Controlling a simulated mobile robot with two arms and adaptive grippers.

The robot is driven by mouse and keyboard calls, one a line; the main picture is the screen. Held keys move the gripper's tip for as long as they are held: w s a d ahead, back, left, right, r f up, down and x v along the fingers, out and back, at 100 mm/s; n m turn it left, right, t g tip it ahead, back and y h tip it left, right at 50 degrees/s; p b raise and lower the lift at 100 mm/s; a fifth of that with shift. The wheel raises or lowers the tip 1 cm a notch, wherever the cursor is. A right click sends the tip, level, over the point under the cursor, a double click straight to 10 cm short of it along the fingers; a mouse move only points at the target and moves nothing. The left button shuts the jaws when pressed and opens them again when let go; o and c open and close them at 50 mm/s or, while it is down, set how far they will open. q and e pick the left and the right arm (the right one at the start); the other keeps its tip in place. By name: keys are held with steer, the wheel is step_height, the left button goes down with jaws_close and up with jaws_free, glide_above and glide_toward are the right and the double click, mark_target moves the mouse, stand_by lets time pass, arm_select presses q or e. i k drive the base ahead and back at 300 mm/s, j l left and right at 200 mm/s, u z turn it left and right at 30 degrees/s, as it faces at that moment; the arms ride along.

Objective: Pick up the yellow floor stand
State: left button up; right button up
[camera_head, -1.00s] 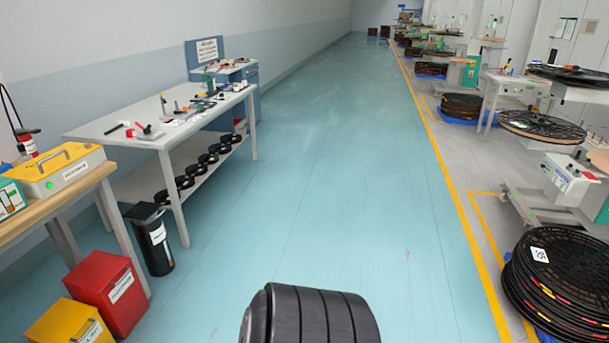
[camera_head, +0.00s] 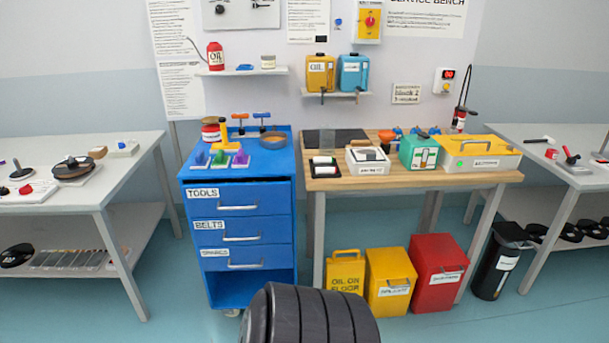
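The yellow floor stand (camera_head: 344,271), with "OIL ON FLOOR" on its face and a handle at its top, stands upright on the floor under the front of the wooden-topped bench. It is between the blue tool cabinet and a yellow bin, and its lower part is partly hidden behind a dark ribbed part of my own body. Neither of my grippers is in view.
The blue tool cabinet (camera_head: 238,225) is left of the stand. A yellow bin (camera_head: 390,279), a red bin (camera_head: 437,272) and a black bin (camera_head: 497,262) stand to its right. The wooden bench (camera_head: 410,178) is above. Grey tables flank both sides.

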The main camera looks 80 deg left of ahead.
mark_target(346, 274)
steer(key=u, duration=3.3)
steer(key=i+l, duration=0.05)
steer(key=l, duration=0.05)
